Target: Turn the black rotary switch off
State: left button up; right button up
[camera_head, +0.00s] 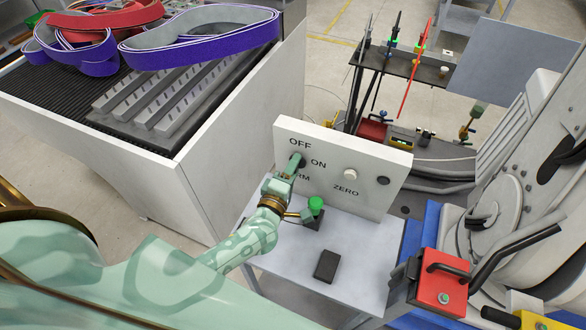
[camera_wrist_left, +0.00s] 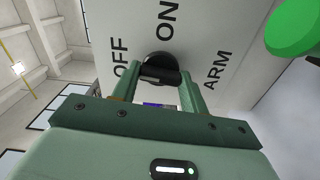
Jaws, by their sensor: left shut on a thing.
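The black rotary switch (camera_head: 301,161) is on the upright white panel (camera_head: 320,136), among the labels OFF, ON and ARM. In the left wrist view the black knob (camera_wrist_left: 158,66) sits between the two green fingers of my left gripper (camera_wrist_left: 159,82). The fingers are shut on its grip. In the head view my left gripper (camera_head: 295,166) reaches up to the panel and partly hides the switch and the ARM label. Where the switch points is hard to tell. My right gripper is not in view.
A green button (camera_head: 316,204) stands just below my left gripper. A white knob (camera_head: 350,174) and a dark round part (camera_head: 383,181) are farther right on the panel. A black block (camera_head: 326,265) lies on the grey table (camera_head: 365,245). A red box (camera_head: 440,290) is at right.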

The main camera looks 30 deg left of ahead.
pick_arm(q)
jog(key=shift+n, duration=0.6)
jog(key=o, duration=1)
jog(key=s, duration=1.1)
jog(key=s+b, duration=0.1)
jog(key=s, duration=0.4)
jog(key=shift+s+d, duration=0.15)
jog(key=shift+d, duration=0.25)
